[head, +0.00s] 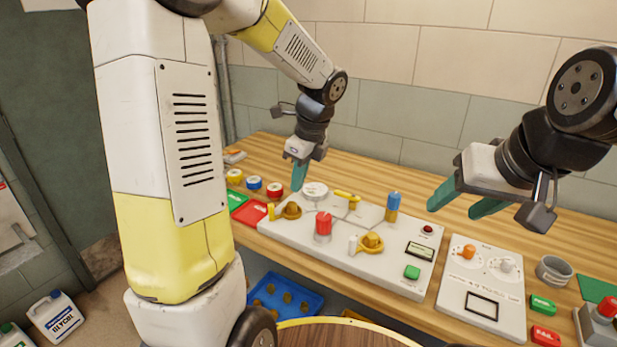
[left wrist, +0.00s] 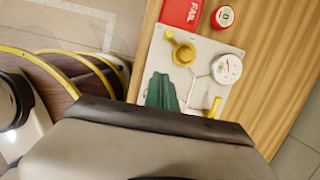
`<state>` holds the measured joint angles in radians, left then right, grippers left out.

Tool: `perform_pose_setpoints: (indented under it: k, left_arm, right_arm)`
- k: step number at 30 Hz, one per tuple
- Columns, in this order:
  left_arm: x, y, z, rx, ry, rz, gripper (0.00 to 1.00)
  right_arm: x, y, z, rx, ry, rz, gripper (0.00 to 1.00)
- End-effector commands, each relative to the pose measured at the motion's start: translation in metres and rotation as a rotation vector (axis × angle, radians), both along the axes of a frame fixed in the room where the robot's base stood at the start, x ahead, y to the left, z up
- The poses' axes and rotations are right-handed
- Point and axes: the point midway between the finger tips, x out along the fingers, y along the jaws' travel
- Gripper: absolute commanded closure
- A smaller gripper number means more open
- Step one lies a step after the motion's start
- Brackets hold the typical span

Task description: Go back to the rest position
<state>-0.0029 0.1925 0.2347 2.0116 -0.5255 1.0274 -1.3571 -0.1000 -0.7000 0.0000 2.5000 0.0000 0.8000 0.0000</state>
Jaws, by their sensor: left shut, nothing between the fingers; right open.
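My left gripper (head: 299,176) is shut and empty, its green fingers pointing down above the left part of the white valve panel (head: 285,237). In the left wrist view its green fingers (left wrist: 161,92) are together over the panel, near a yellow valve handle (left wrist: 182,52) and a round gauge (left wrist: 226,69). My right gripper (head: 456,203) is open and empty, its green fingers apart above the right side of the bench. Neither gripper appears to touch anything.
The wooden bench (head: 408,182) runs along a tiled wall. A second panel with dials (head: 484,292), a metal cup (head: 553,270) and small labelled blocks stand at the right. Tape rolls (head: 253,183) lie at the left. A blue tray (head: 300,310) sits below the bench front.

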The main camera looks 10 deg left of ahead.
Motion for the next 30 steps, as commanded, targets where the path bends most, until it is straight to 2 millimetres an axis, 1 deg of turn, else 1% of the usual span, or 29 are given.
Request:
perform_pose_setpoints:
  k: [4, 8, 11, 15, 21, 25, 27, 30]
  left_arm:
    - [-0.002, 0.000, 0.002, -0.004, -0.008, 0.015, 1.00]
    - [-0.016, 0.001, 0.018, -0.043, -0.068, 0.148, 1.00]
    - [-0.040, 0.003, 0.038, -0.116, -0.155, 0.362, 1.00]
    - [-0.081, 0.001, 0.065, -0.276, -0.282, 0.735, 1.00]
    - [-0.135, -0.005, 0.088, -0.559, -0.382, 1.256, 1.00]
    - [-0.158, -0.010, 0.094, -0.724, -0.387, 1.517, 1.00]
    - [-0.167, -0.013, 0.096, -0.790, -0.379, 1.614, 1.00]
    - [-0.174, -0.015, 0.098, -0.845, -0.365, 1.698, 1.00]
  right_arm:
    - [0.000, 0.000, 0.000, 0.000, 0.000, 0.000, 0.45]
    - [0.000, 0.000, 0.000, 0.000, 0.000, 0.000, 0.45]
    - [0.000, 0.000, 0.000, 0.000, 0.000, 0.000, 0.45]
    - [0.000, 0.000, 0.000, 0.000, 0.000, 0.000, 0.45]
    - [0.000, 0.000, 0.000, 0.000, 0.000, 0.000, 0.45]
    - [0.000, 0.000, 0.000, 0.000, 0.000, 0.000, 0.45]
    - [0.000, 0.000, 0.000, 0.000, 0.000, 0.000, 0.45]
    - [0.000, 0.000, 0.000, 0.000, 0.000, 0.000, 0.45]
